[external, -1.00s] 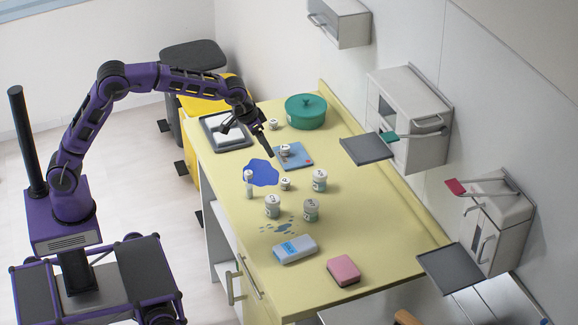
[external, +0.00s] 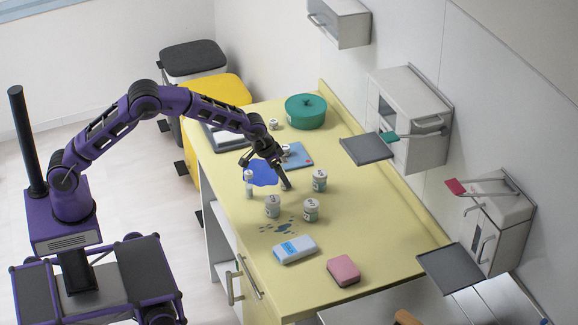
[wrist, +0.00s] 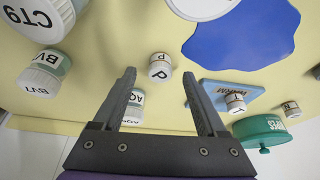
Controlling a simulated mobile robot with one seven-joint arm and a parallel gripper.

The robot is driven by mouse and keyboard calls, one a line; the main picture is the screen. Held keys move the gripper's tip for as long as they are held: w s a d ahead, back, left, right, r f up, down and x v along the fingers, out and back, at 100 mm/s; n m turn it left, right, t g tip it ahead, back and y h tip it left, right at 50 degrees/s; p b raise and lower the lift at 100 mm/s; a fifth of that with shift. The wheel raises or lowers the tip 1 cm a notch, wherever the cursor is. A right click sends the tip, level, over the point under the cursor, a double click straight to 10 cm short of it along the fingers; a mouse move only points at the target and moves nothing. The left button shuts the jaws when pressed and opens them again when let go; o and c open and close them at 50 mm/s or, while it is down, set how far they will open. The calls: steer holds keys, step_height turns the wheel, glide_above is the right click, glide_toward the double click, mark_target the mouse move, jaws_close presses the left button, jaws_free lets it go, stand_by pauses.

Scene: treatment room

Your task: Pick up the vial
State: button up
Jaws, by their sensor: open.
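Several white-capped containers stand on the yellow counter, and I cannot tell for sure which one is the vial. A slim, tall one (external: 249,184) stands by the blue patch (external: 262,172). A small one marked P (wrist: 160,67) shows between my fingertips in the wrist view, a little beyond them. In the external view a finger mostly covers a small container there. My gripper (external: 266,175) is open and empty, low over the counter; it also shows in the wrist view (wrist: 159,74). Its left finger partly hides a jar marked AQ (wrist: 136,100).
Larger jars (external: 272,206) (external: 311,210) and (external: 320,181) stand close by. A blue tray (external: 299,158) with a small container and a green lidded pot (external: 306,112) lie behind.

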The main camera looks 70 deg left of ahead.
steer(key=shift+x, duration=1.1)
jaws_close()
